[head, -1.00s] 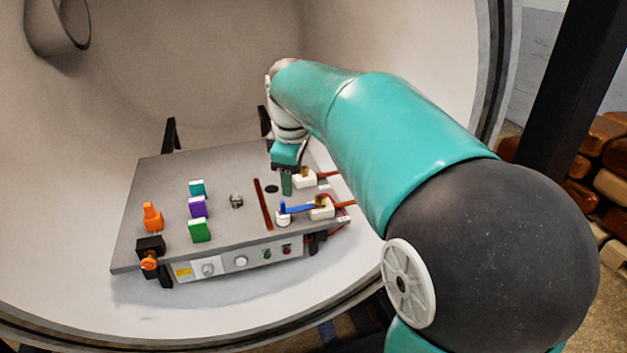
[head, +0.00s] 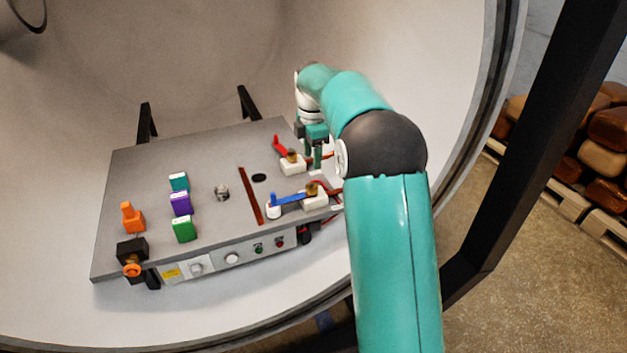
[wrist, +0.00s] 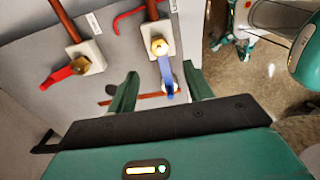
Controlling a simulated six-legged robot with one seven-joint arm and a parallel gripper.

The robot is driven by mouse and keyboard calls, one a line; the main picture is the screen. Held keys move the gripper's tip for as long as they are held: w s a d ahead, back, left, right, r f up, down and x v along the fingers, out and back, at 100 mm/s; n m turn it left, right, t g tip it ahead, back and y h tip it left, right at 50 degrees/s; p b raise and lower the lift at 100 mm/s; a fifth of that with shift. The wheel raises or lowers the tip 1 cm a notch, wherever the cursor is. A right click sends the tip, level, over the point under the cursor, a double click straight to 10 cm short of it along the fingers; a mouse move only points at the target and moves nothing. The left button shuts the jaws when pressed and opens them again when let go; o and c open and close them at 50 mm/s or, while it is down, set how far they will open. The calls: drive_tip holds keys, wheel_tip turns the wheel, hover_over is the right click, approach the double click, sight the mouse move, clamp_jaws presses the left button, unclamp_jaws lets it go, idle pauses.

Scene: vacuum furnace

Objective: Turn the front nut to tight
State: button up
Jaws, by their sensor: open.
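The front nut (head: 312,188) is a brass piece on the front white block (head: 316,202), with a blue handle (head: 290,199) reaching left from it. In the wrist view, the brass nut (wrist: 159,46) and blue handle (wrist: 167,76) show between the finger lines. The rear white block (head: 292,167) carries another brass nut (head: 291,155) and a raised red handle (head: 279,146). My gripper (head: 313,165) is open and empty, above the board's right edge, behind the front block. In the wrist view my gripper (wrist: 160,74) has its fingers well apart; contact with the handle cannot be told.
The grey board (head: 140,180) carries orange, teal, purple and green parts at left, a metal fitting (head: 222,192) and a brown bar (head: 250,195). Red-brown rods run from the blocks at right. The round chamber wall surrounds the board. A dark post (head: 545,130) stands at right.

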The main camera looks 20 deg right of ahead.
sight(312, 184)
wheel_tip(312, 184, down, 10)
drive_tip(key=shift+w, duration=0.1)
drive_tip(key=c, duration=1)
drive_tip(key=shift+m, duration=0.3)
drive_tip(key=m, duration=0.5)
drive_tip(key=shift+a, duration=0.1)
drive_tip(key=m, duration=0.6)
drive_tip(key=shift+r, duration=0.1)
drive_tip(key=m, duration=0.6)
drive_tip(key=shift+m, duration=0.4)
drive_tip(key=m, duration=0.5)
drive_tip(key=shift+m, duration=0.3)
